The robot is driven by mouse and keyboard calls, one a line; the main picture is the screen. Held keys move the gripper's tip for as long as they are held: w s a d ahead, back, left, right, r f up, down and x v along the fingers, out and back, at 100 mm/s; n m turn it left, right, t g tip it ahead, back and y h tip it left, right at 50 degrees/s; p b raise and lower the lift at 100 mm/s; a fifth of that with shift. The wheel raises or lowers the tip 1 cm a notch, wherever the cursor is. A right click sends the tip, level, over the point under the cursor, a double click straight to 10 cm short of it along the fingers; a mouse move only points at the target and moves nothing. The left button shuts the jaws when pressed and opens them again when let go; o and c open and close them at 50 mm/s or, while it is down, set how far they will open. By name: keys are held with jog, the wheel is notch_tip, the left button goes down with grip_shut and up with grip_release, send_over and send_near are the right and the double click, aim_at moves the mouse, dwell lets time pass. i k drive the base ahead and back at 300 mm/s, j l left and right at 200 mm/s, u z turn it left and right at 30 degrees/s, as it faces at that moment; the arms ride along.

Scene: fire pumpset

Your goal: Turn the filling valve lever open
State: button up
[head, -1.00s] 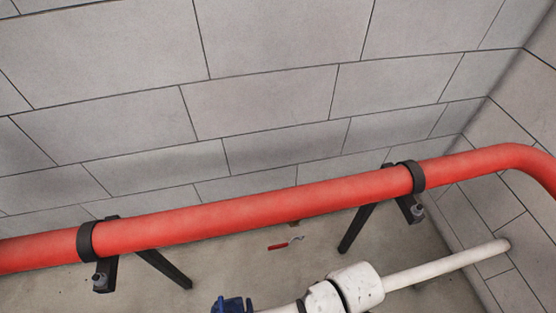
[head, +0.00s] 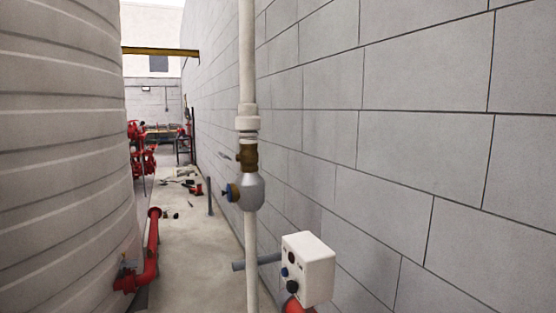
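A vertical white pipe (head: 247,60) stands in front of the block wall in the head view. On it sits a brass-coloured valve body (head: 248,157). A thin grey lever (head: 228,155) seems to stick out from it to the left; it is small, and its exact position is hard to tell. I cannot tell for certain which part is the filling valve lever. My gripper is not in view.
A white control box (head: 308,268) sits low by the wall, right of the pipe. A large ribbed tank (head: 62,150) fills the left, with a red pipe (head: 152,250) at its foot. A floor passage (head: 195,240) runs between them; tools lie farther back.

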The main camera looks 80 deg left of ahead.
aim_at(224, 156)
jog(key=u, duration=2.5)
jog(key=i+j, duration=0.1)
jog(key=i, duration=0.25)
jog(key=i+j, duration=0.1)
jog(key=i, duration=0.25)
jog(key=u, duration=0.05)
